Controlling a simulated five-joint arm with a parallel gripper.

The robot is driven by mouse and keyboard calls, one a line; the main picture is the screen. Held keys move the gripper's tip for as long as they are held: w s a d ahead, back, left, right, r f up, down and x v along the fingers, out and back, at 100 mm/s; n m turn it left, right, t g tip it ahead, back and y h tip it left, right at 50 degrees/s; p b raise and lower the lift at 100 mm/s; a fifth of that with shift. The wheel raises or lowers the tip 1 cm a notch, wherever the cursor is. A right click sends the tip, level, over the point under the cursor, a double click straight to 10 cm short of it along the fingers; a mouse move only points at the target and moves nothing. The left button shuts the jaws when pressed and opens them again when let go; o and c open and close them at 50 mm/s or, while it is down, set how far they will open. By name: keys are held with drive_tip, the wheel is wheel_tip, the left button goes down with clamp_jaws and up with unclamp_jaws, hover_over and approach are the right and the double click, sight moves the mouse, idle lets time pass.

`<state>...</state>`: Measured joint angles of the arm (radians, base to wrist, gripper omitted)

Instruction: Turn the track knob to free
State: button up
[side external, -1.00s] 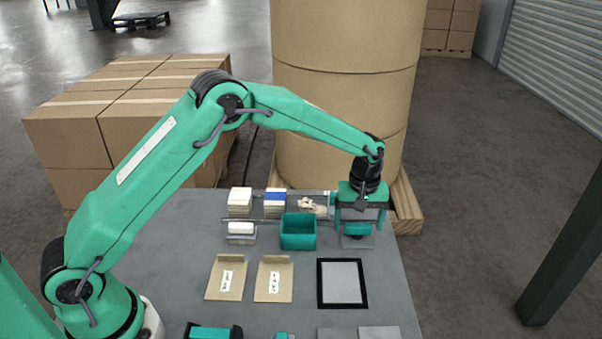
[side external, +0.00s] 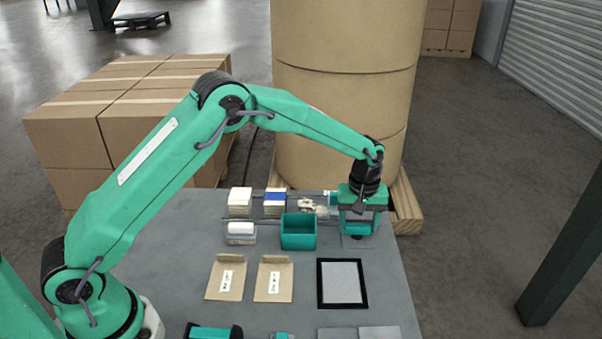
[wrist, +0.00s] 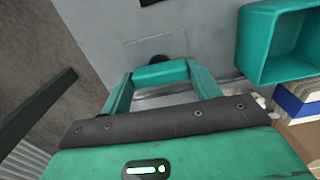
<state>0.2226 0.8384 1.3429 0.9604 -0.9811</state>
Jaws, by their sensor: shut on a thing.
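My gripper (side external: 358,228) points down at the far right of the bench, in front of the big paper roll. In the wrist view my gripper (wrist: 160,75) has its two teal fingers on either side of a teal bar, which I take to be the track knob (wrist: 160,72). It is shut on this bar. A dark round part shows just beyond the bar. The knob sits over a grey plate (side external: 357,242); my gripper covers most of it in the side view. Its pointing direction cannot be read.
A teal open bin (side external: 298,232) stands close to the left of my gripper. Behind it are stacked cards (side external: 240,202) and a blue-banded stack (side external: 275,203). A black-framed grey pad (side external: 342,283) and two kraft envelopes (side external: 274,280) lie in front. The paper roll (side external: 345,90) rises behind.

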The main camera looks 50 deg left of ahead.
drive_tip(key=shift+m, duration=0.3)
drive_tip(key=m, duration=0.3)
drive_tip(key=shift+m, duration=0.4)
drive_tip(key=m, duration=0.9)
drive_tip(key=shift+r+m, duration=0.1)
drive_tip(key=shift+m, duration=1.6)
drive_tip(key=o, duration=1)
